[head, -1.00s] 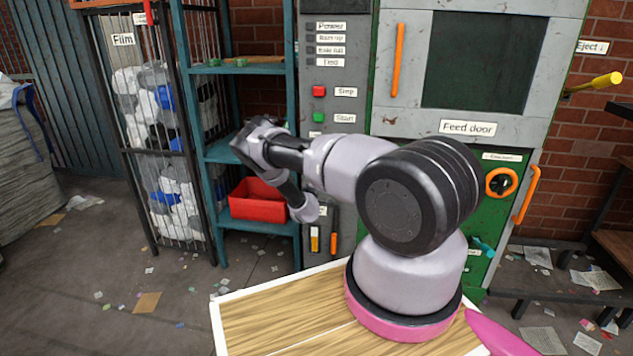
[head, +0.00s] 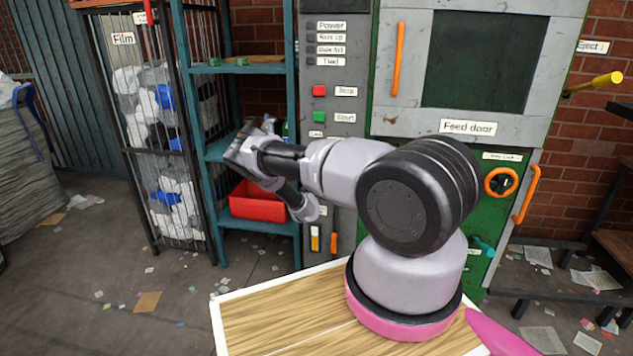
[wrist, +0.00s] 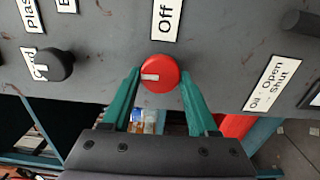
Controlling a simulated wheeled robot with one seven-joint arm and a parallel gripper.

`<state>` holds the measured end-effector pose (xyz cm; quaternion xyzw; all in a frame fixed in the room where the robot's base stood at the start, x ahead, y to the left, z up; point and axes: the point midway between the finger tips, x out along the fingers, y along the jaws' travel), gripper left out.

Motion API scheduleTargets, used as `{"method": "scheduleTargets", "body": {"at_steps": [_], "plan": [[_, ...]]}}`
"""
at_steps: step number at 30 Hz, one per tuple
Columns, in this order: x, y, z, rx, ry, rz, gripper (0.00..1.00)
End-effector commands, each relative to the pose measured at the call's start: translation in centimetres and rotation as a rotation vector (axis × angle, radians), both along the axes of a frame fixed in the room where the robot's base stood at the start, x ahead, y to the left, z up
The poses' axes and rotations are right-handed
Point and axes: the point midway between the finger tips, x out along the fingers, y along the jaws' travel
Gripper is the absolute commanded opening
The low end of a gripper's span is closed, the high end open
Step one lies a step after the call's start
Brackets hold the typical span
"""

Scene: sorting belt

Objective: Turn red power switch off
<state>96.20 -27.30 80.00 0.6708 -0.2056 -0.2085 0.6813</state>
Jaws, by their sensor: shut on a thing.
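The red power switch (wrist: 165,73) is a round red knob with a white pointer mark on a grey panel in the wrist view. Its pointer is toward the picture's left. An "Off" label (wrist: 165,20) sits just above the knob, its text turned sideways. My gripper (wrist: 160,84) has teal fingers, one on each side of the knob, and is shut on it. In the head view my wrist (head: 262,152) is in front of the teal shelf, left of the grey control panel (head: 345,65). The switch cannot be made out there.
A black knob (wrist: 56,65) is left of the switch, and an "Oil Open Shut" label (wrist: 272,84) is to its right. In the head view a red bin (head: 258,206) stands on the shelf below my wrist. The film cage (head: 155,130) is farther left.

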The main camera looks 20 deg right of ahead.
Motion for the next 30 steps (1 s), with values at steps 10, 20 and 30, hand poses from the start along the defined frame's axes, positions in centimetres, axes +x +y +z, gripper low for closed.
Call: {"method": "scheduleTargets", "body": {"at_steps": [10,20,30], "plan": [[0.0,0.1,-0.1,0.0,0.002,0.001,0.88],[-0.4,0.4,-0.1,0.0,0.002,0.001,0.88],[-5.5,3.9,-0.1,-0.001,0.003,0.003,0.88]]}}
